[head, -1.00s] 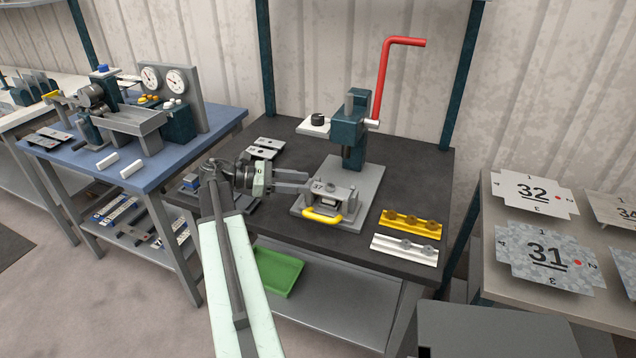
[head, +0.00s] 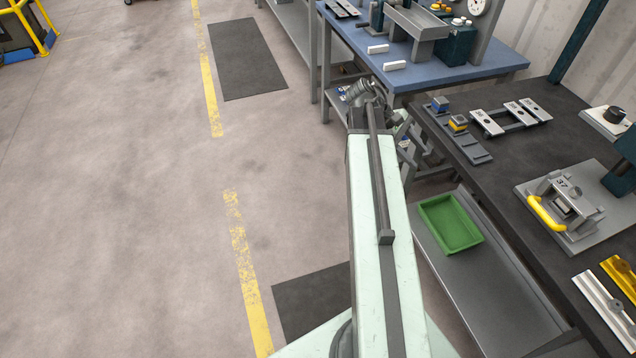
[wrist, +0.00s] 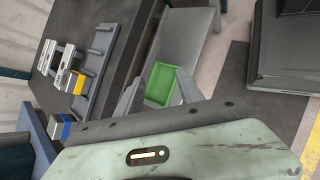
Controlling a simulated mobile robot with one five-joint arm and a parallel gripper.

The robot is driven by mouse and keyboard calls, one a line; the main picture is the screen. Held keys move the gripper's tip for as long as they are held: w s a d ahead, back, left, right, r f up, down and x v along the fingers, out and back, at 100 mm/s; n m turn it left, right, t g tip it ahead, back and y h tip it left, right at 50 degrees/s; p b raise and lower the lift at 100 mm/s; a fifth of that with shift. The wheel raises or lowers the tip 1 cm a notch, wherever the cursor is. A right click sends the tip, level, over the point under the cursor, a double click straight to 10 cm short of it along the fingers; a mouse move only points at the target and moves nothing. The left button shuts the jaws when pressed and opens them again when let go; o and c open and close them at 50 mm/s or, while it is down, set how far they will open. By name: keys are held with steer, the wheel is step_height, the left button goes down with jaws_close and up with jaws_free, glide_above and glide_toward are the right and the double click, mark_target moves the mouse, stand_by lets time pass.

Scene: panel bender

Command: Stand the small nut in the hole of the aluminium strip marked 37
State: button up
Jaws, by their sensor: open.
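The mark 37 shows on a grey metal fixture (head: 570,205) with a yellow handle, on the press base at the right of the head view. I cannot tell the strip apart from the fixture. I cannot make out the small nut. Blue (head: 440,103) and yellow (head: 458,122) blocks stand on a dark grey holder (head: 474,150) at the bench's left end; what sits on them is too small to tell. My gripper (head: 404,130) is out beside that bench end, partly hidden by my arm. In the wrist view its fingers (wrist: 160,92) are apart and empty.
Pale strips with holes (head: 521,110) lie on a rack behind the blocks. A green tray (head: 450,222) is on the lower shelf. The blue bench (head: 430,78) is close beyond my gripper. Yellow (head: 620,277) and silver (head: 603,300) strips lie at the bench's front. Floor at left is open.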

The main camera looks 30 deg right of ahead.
steer(key=w+a+f+m+t+y, duration=0.1)
steer(key=w+a+f+t, duration=0.15)
steer(key=w+a, duration=0.45)
steer(key=w+a+f+t+y, duration=0.1)
steer(key=w+a+f+t, duration=0.15)
steer(key=a, duration=0.85)
steer(key=w+a+f+m+t+y, duration=0.1)
steer(key=w+a+y, duration=0.1)
steer(key=a, duration=1)
steer(key=w+a+f+m+y, duration=0.1)
steer(key=w+a+y, duration=0.1)
steer(key=a, duration=1.1)
steer(key=shift+w+f+t+y, duration=0.2)
steer(key=shift+w+t+y, duration=0.15)
steer(key=shift+w, duration=0.25)
steer(key=shift+r, duration=0.1)
